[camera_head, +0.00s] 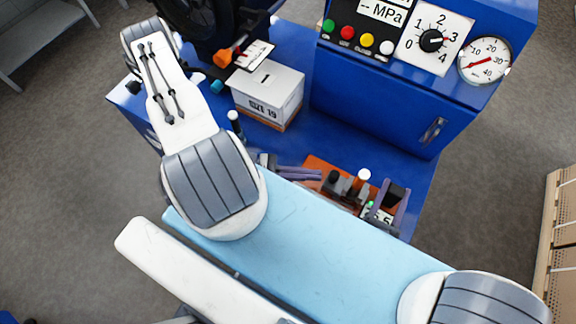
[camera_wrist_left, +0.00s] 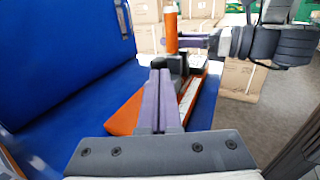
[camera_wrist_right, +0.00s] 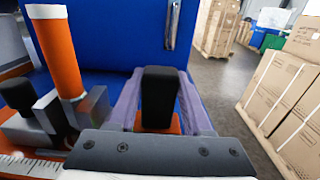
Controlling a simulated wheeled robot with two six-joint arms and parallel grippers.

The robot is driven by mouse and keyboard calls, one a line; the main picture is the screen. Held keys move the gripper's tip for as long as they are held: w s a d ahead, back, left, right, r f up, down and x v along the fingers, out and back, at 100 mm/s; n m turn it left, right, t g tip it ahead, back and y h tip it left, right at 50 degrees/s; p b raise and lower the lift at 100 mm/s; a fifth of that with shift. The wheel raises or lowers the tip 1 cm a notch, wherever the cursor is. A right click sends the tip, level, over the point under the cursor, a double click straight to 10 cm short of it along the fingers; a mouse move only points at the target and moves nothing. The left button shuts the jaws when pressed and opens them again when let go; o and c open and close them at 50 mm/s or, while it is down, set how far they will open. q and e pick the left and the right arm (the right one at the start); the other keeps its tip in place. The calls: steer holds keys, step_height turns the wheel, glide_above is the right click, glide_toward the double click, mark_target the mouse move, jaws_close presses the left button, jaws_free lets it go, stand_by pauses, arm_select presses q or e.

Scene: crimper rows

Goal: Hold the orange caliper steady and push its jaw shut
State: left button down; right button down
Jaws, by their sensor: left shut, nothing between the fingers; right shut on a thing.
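The orange caliper (camera_head: 318,164) lies on the blue bench, partly hidden by my arm in the head view. It has an orange base, a ruled scale (camera_wrist_right: 32,166), black upright parts and an orange post with a white top (camera_wrist_right: 56,50). My right gripper (camera_head: 394,194) is shut on a black upright block (camera_wrist_right: 158,98) at the caliper's right end, with a purple finger on either side. My left gripper (camera_head: 316,174) is shut and empty, its purple fingers (camera_wrist_left: 160,78) at the caliper's left side, in front of a black part (camera_wrist_left: 178,66). I cannot tell whether they touch it.
A white box (camera_head: 268,92) marked SIZE 19 stands on the bench (camera_head: 375,165) at the back. A blue control cabinet (camera_head: 390,110) with a gauge (camera_head: 484,60) stands behind the caliper. Cardboard boxes (camera_wrist_right: 285,100) stand on the floor to the right.

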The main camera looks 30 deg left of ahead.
arm_select(q)
steer(key=v, duration=1.2)
stand_by(1.9)
arm_select(e)
steer(key=shift+c, duration=1.2)
jaws_free()
arm_select(q)
steer(key=shift+f, duration=0.1)
arm_select(e)
steer(key=shift+s, duration=0.1)
